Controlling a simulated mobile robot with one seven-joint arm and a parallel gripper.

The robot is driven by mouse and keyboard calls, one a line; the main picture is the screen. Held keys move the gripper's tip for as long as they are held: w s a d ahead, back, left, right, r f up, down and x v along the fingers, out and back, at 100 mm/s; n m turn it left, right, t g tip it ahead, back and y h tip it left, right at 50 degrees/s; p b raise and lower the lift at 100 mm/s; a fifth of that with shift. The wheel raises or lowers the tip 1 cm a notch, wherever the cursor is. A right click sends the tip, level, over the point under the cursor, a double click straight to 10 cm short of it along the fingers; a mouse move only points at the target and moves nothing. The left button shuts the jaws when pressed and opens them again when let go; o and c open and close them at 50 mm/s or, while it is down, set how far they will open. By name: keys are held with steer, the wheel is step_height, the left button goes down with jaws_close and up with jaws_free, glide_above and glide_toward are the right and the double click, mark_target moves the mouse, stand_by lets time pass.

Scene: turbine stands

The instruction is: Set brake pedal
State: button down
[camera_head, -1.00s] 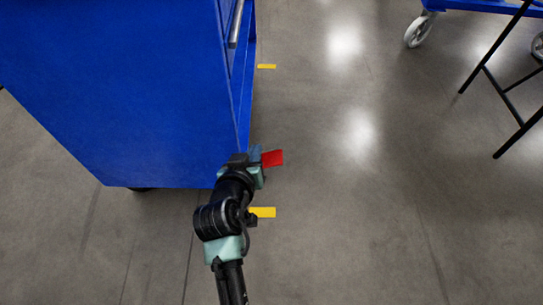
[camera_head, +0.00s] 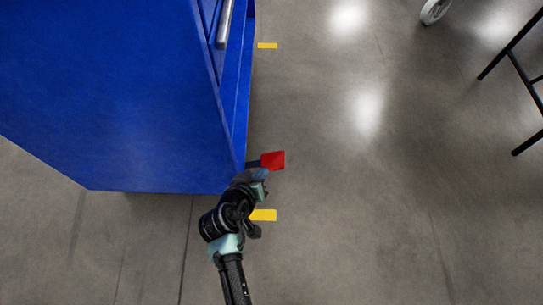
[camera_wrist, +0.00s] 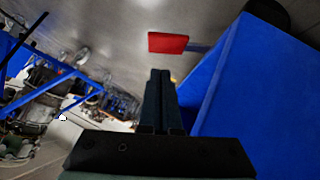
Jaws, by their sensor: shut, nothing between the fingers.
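The brake pedal is a flat red plate (camera_head: 273,161) on a short blue arm at the lower corner of the blue cabinet (camera_head: 110,90). My gripper (camera_head: 262,182) is just below the pedal in the head view, close to it; whether they touch cannot be told there. In the wrist view the red pedal (camera_wrist: 168,43) is above the fingertips, with its blue arm running right to the cabinet. My gripper (camera_wrist: 160,74) is shut and empty, with the fingers together and pointing toward the pedal, a visible gap between them.
Yellow floor marks (camera_head: 263,215) lie beside the cabinet. A caster wheel (camera_head: 434,11) and black stand legs (camera_head: 515,70) are at the upper right. The wrist view shows a blue frame with machinery (camera_wrist: 50,85) at left. The floor right of the pedal is clear.

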mark_target(280, 167)
steer(key=b+x, duration=0.6)
steer(key=x, duration=0.3)
steer(key=shift+s+a, duration=0.1)
steer(key=shift+w+d+f+b, duration=0.2)
steer(key=shift+w+f+b, duration=0.1)
steer(key=shift+w+b, duration=0.2)
steer(key=shift+d, duration=0.1)
steer(key=shift+d+f+y+p, duration=0.1)
steer(key=shift+f+y+p, duration=0.15)
steer(key=shift+y+p, duration=0.2)
steer(key=shift+s+d+f, duration=0.1)
steer(key=shift+d+f, duration=0.05)
steer(key=shift+d+f+m+y+p, duration=0.25)
steer(key=shift+m+y+p, duration=0.15)
steer(key=shift+p, duration=0.1)
steer(key=shift+d+f+m+y+p, duration=0.2)
steer(key=shift+d+f+m+y, duration=0.05)
steer(key=shift+f+y, duration=0.3)
steer(key=shift+d+f+m+y+p, duration=0.25)
steer(key=shift+f+y, duration=0.15)
steer(key=shift+f, duration=0.5)
steer(key=shift+d+f+b, duration=0.2)
steer(key=shift+f+b, duration=0.45)
steer(key=shift+f, duration=0.45)
